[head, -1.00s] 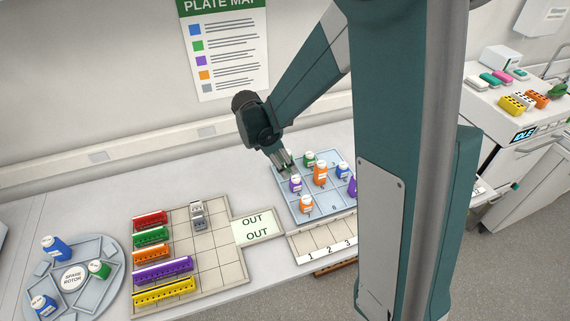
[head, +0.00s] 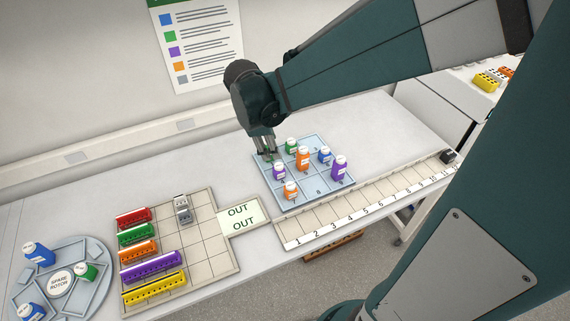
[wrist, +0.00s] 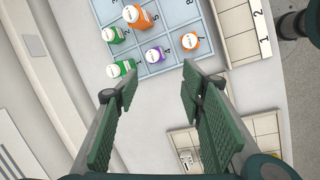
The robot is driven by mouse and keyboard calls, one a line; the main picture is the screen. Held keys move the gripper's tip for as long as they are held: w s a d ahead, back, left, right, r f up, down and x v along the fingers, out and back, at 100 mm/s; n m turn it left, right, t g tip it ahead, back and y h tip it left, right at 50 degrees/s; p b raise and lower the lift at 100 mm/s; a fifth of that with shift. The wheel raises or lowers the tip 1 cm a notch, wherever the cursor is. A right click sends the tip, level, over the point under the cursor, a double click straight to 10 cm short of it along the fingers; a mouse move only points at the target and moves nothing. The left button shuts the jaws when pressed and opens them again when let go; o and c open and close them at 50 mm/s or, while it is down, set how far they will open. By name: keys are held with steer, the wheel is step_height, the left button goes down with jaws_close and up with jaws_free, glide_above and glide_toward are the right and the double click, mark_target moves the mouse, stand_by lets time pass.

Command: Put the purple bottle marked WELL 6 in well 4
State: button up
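The blue-grey well tray (head: 318,191) holds several bottles. A small purple bottle (head: 279,172) stands in its left column, middle row; it also shows in the wrist view (wrist: 154,54). A taller purple bottle (head: 339,167) stands at the right front and is not in the wrist view. Their label words are too small to read, so I cannot tell which is marked WELL 6. My gripper (head: 267,153) is at the tray's back left corner, pointing down. In the wrist view its fingers (wrist: 158,80) are wide apart with nothing between them.
On the tray stand orange bottles (head: 303,158) (head: 291,190), a blue bottle (head: 324,154) and green bottles (wrist: 113,35) (wrist: 120,68). A numbered strip (head: 330,222) runs along the front. Left are an OUT card (head: 240,217), coloured racks (head: 150,265) and a spare rotor (head: 60,283).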

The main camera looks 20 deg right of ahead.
steer(key=s+a+r+m+t+y, duration=0.1)
steer(key=s+r+m+t, duration=0.1)
steer(key=s+r+m, duration=0.3)
steer(key=s+a+r+m+t+y, duration=0.2)
steer(key=s+r+m, duration=0.3)
steer(key=s, duration=0.8)
steer(key=m+t, duration=0.1)
steer(key=m, duration=0.2)
steer(key=shift+s+a, duration=0.15)
steer(key=shift+s, duration=0.05)
